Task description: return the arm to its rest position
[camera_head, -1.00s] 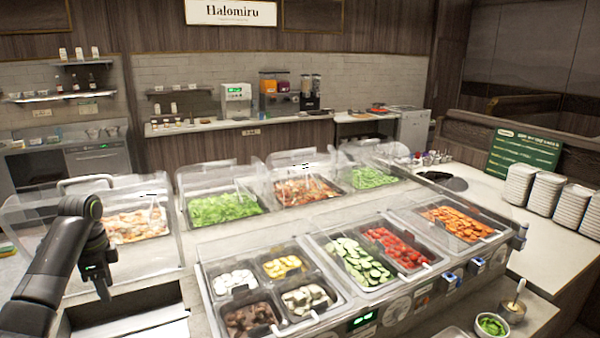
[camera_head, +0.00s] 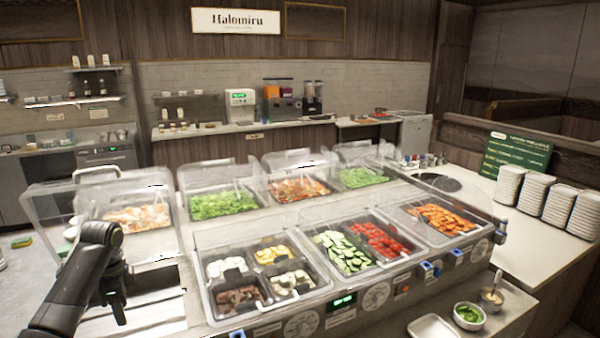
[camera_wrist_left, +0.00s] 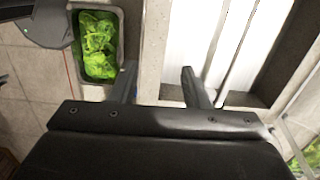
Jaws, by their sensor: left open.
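My left arm comes in at the lower left of the head view. Its gripper (camera_head: 118,312) points down at the left end of the salad counter, beside a rectangular well (camera_head: 150,280). In the left wrist view the two fingers (camera_wrist_left: 158,76) stand apart with nothing between them. Beyond them are a pale counter strip and a bright white recess (camera_wrist_left: 205,45). My right gripper is not in view.
A container of green leaves (camera_wrist_left: 97,45) lies left of the fingers in the wrist view. A clear sneeze guard (camera_head: 45,215) stands close behind the arm. Food pans, such as the cucumber slices (camera_head: 343,252), fill the counter to the right.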

